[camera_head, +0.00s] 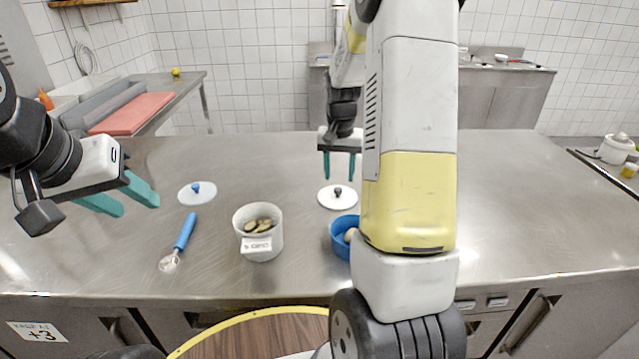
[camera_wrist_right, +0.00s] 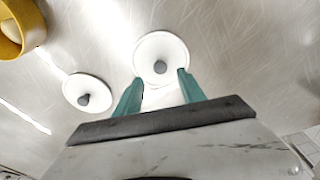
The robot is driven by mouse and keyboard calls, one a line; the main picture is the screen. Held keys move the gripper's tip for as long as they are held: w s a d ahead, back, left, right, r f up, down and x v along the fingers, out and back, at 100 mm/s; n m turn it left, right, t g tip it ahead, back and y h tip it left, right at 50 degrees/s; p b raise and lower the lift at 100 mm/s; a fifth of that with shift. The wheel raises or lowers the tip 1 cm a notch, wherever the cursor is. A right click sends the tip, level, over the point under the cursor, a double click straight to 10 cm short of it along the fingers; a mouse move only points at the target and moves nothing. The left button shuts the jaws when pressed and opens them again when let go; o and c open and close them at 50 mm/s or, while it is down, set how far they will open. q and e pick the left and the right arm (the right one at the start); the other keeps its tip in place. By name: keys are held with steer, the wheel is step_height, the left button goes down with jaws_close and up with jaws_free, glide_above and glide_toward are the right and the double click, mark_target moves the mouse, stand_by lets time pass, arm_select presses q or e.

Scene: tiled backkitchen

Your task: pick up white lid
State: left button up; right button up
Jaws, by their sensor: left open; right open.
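A round white lid (camera_head: 338,204) with a dark grey knob lies flat on the steel counter. My right gripper (camera_head: 339,179) is open and empty just above and behind it, fingers pointing down. In the right wrist view a white lid (camera_wrist_right: 160,42) lies just beyond and between the open fingertips (camera_wrist_right: 158,78). A second white lid (camera_wrist_right: 75,86) with a dark knob lies left of it there. In the head view another white lid (camera_head: 197,199) with a blue knob lies further left. My left gripper (camera_head: 141,203) is open and empty over the counter's left side.
A white labelled container (camera_head: 262,248) with sliced food and a blue bowl (camera_head: 341,243) stand near the front. A blue-handled scoop (camera_head: 185,232) lies at left. A yellow round container (camera_wrist_right: 37,28) shows in the wrist view. My right arm hides part of the counter.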

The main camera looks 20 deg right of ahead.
mark_target(338, 189)
steer(key=f, duration=0.5)
steer(key=shift+w, duration=0.2)
jaws_close()
